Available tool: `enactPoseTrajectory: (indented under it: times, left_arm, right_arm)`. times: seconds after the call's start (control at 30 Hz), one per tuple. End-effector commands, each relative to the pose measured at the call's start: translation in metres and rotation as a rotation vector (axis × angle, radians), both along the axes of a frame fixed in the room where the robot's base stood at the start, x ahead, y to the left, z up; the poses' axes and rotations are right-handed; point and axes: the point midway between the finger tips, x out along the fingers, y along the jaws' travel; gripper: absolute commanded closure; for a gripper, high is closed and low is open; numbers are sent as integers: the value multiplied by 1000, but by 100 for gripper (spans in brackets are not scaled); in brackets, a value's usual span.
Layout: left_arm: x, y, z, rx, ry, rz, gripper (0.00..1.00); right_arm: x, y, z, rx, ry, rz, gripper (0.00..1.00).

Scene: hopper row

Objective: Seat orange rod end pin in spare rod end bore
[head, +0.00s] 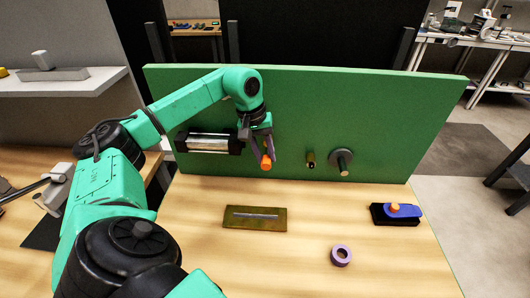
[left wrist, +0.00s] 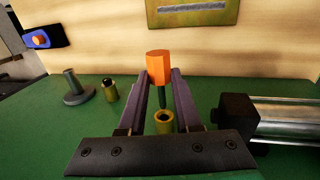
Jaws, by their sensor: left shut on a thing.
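My left gripper (head: 266,158) is shut on an orange pin (head: 266,164) in front of the green upright panel. In the left wrist view the pin's orange faceted head (left wrist: 158,66) is between the fingertips (left wrist: 160,75), with a dark shaft running toward the panel. An olive socket (left wrist: 163,122) lies in line with the shaft between the fingers; I cannot tell whether the tip is inside it. A blue part with an orange round piece (head: 404,210) rests on a black block at the right of the table. It is not certain which part is the spare rod end.
A silver cylinder with black ends (head: 209,142) is on the panel left of my gripper. An olive socket (head: 311,160) and a grey disc with a peg (head: 341,163) are to its right. An olive slotted plate (head: 240,222) and a purple ring (head: 333,258) lie on the table.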

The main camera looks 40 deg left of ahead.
Motion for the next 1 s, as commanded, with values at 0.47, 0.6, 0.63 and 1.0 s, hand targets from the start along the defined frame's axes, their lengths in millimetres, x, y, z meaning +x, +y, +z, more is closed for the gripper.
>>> enactPoseTrajectory:
  times: [0.47,0.6,0.63,1.0]
  left_arm:
    - [1,1,1,-1,-1,0,100]
    - [5,4,2,0,-1,0,100]
    - [6,5,2,0,-1,0,100]
    - [17,12,2,-1,-2,1,100]
  right_arm:
    - [0,0,2,0,0,0,50]
    - [0,0,6,0,0,0,50]
    - [0,0,7,0,0,0,50]
    - [0,0,16,0,0,0,50]
